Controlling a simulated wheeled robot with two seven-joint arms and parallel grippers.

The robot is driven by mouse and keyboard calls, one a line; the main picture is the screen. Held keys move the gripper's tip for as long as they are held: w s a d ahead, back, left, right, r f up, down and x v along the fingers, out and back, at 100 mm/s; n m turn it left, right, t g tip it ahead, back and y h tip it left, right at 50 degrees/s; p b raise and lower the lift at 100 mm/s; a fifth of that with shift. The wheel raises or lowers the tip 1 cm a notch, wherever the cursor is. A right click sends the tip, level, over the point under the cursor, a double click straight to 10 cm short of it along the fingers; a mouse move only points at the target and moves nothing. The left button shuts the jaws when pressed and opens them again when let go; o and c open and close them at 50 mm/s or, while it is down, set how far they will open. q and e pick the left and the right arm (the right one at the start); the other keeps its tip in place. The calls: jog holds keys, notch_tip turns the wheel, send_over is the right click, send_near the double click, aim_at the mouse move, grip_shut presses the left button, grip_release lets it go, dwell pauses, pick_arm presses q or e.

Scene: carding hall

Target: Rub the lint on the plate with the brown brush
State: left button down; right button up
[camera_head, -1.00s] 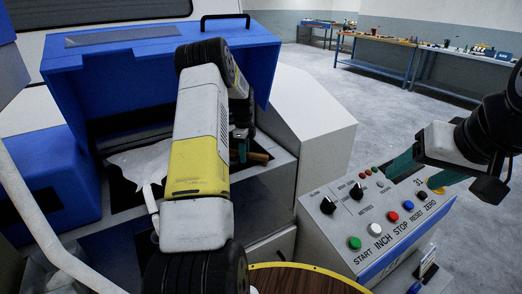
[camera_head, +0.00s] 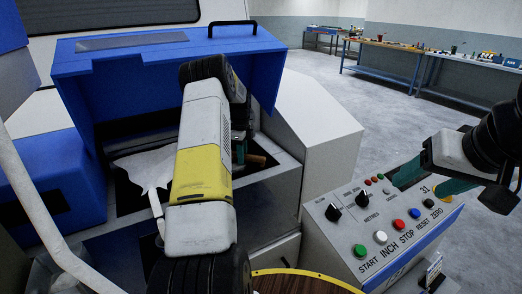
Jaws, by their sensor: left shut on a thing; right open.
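My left gripper (camera_head: 238,150) is inside the opening under the blue hood, mostly hidden behind my own forearm. It is shut on the brown brush (camera_head: 257,160); only a short brown end of it shows to the right of the fingers. A pale, ragged sheet of what looks like lint (camera_head: 147,168) lies left of my forearm, over a dark plate (camera_head: 127,195). My forearm hides the brush's working end, so I cannot tell whether it touches the lint. My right gripper (camera_head: 416,186) is open and empty above the control panel.
The blue hood (camera_head: 165,75) stands raised over the opening. The control panel (camera_head: 345,228) with knobs and coloured buttons is at the lower right, close under my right gripper. A round wooden-topped thing (camera_head: 290,283) is at the bottom edge. Workbenches (camera_head: 390,64) stand far back.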

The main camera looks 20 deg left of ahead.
aim_at(250, 178)
pick_arm(q)
jog(key=shift+s+a, duration=0.1)
jog(key=shift+s, duration=0.15)
jog(key=shift+s+d+r, duration=0.1)
jog(key=shift+s+d, duration=1.15)
jog(key=shift+d, duration=0.3)
jog(key=shift+s+d, duration=1.1)
jog(key=shift+d, duration=0.05)
jog(key=shift+s+d, duration=1.1)
jog(key=shift+d, duration=0.2)
jog(key=shift+s+a+f, duration=0.2)
jog(key=shift+s+a, duration=0.4)
jog(key=shift+s, duration=0.1)
jog(key=shift+w+a+r, duration=0.1)
jog(key=shift+w+a, duration=1.7)
jog(key=shift+a, duration=0.2)
jog(key=shift+w+a, duration=1.75)
jog(key=shift+a, duration=0.25)
jog(key=shift+r, duration=3.1)
